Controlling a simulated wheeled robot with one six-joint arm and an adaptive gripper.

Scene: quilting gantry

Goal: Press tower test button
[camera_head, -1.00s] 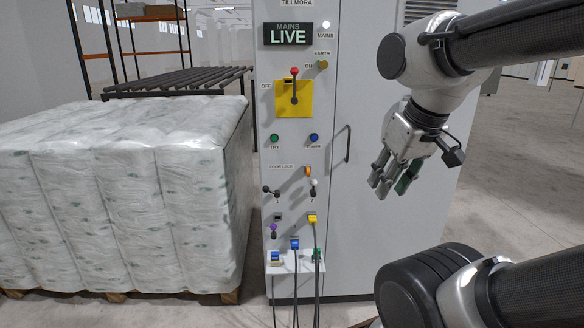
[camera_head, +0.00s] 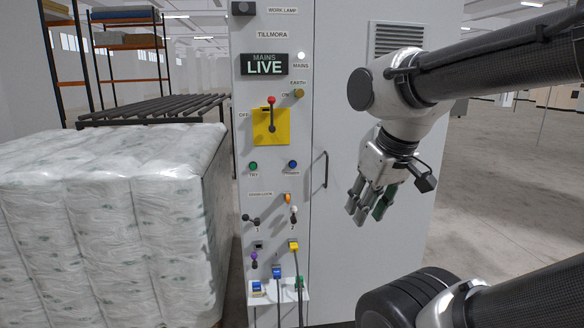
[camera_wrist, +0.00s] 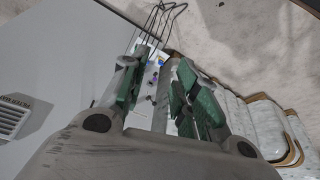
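A grey control cabinet (camera_head: 341,136) stands ahead. I cannot tell from the labels which one is the tower test button. My gripper (camera_head: 368,208) hangs in front of the cabinet, right of both buttons and a little lower, touching nothing. In the wrist view my gripper (camera_wrist: 157,68) has its green-padded fingers apart and empty. The panel shows small and partly hidden between them.
A yellow plate with a red-knobbed lever (camera_head: 271,117) sits above the buttons. A door handle (camera_head: 325,170) is beside them. Cables hang from plugs (camera_head: 293,245) below. A wrapped pallet stack (camera_head: 110,210) stands close on the left. Open floor lies to the right.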

